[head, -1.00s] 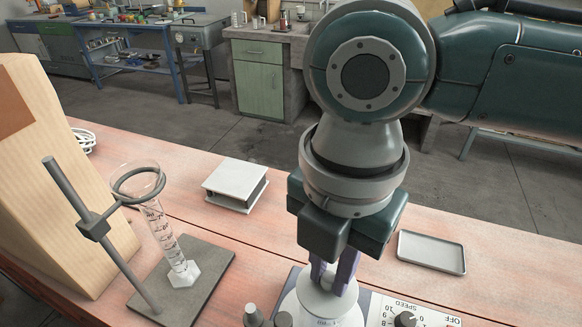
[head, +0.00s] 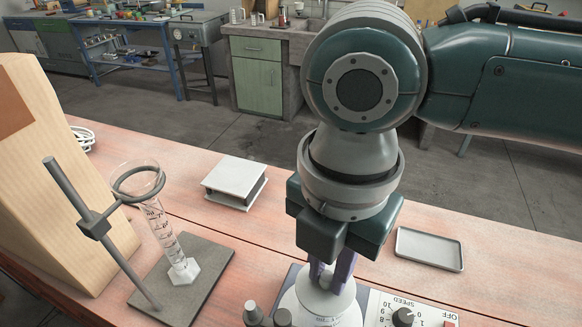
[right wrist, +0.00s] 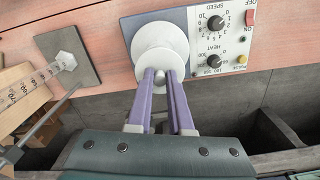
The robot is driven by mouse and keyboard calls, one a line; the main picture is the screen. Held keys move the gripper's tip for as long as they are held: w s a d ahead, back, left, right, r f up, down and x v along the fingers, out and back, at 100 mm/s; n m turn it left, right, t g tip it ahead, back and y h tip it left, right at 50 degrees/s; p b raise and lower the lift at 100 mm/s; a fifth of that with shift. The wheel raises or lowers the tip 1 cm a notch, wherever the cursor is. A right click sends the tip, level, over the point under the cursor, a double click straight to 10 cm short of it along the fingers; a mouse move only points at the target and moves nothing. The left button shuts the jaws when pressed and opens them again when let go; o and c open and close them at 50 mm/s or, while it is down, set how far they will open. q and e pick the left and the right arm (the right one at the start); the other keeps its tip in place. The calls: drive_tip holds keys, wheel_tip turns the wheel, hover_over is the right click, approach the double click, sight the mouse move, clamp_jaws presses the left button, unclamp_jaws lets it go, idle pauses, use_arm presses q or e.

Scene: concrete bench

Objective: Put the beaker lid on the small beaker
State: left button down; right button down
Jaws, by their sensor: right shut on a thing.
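My right gripper (head: 331,281) points down at the bottom of the head view, shut on the knob of the white, round beaker lid (head: 312,302). In the right wrist view the gripper (right wrist: 160,78) holds the lid (right wrist: 162,98) by its grey knob. The lid is over the hotplate's white round top (right wrist: 160,40). Faint markings show just under the lid at the bottom edge of the head view, perhaps on the small beaker. The beaker is mostly hidden, and I cannot tell whether the lid touches it. My left gripper is not in view.
The hotplate's control panel (head: 384,312) has knobs. A glass cylinder (head: 163,230) stands in a ring stand (head: 120,262) at left. A wooden block (head: 60,190) stands far left.

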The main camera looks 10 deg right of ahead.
sight(328, 275)
drive_tip(key=shift+f, duration=0.2)
drive_tip(key=c, duration=0.7)
unclamp_jaws()
drive_tip(key=shift+c, duration=0.2)
drive_tip(key=o, duration=0.4)
wheel_tip(328, 275, up, 7)
drive_tip(key=p, duration=0.8)
drive_tip(key=shift+r, duration=0.1)
